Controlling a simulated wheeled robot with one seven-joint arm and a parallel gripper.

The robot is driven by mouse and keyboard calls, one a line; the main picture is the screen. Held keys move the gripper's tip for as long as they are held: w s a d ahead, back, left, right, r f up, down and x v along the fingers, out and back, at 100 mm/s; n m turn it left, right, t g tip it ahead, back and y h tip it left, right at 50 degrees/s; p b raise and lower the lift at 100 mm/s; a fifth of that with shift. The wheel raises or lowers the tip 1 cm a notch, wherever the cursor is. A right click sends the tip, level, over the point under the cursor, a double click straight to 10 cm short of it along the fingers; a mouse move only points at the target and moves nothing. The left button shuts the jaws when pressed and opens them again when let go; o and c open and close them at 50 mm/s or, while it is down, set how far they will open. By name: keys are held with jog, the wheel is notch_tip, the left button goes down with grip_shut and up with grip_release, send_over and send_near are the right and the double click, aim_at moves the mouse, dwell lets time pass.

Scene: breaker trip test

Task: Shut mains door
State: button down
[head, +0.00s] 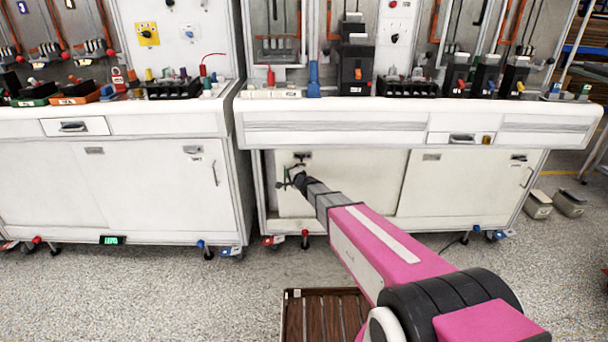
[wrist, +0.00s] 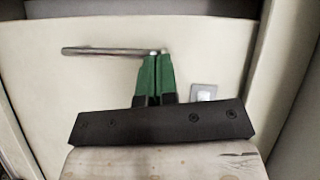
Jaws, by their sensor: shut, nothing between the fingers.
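The mains door, which I take to be the pale left lower door (head: 345,175) of the right bench, is in front of my gripper (head: 290,180). In the wrist view, the pale door panel (wrist: 85,85) fills most of the picture and carries a metal bar handle (wrist: 108,51). My gripper (wrist: 157,80) has green fingers pressed together, with nothing between them. Their tips are at the right end of the handle; I cannot tell whether they touch it. A dark strip shows along the panel's top edge in the wrist view. How far the door stands open is unclear.
The right lower door (head: 460,185) is beside it, and another bench (head: 120,190) stands to the left. A drawer (head: 460,138) sits above the doors. Grey boxes (head: 570,203) stand on the floor at right. The speckled floor (head: 200,295) in front is mostly clear.

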jog(key=a, duration=0.6)
jog(key=shift+a, duration=0.4)
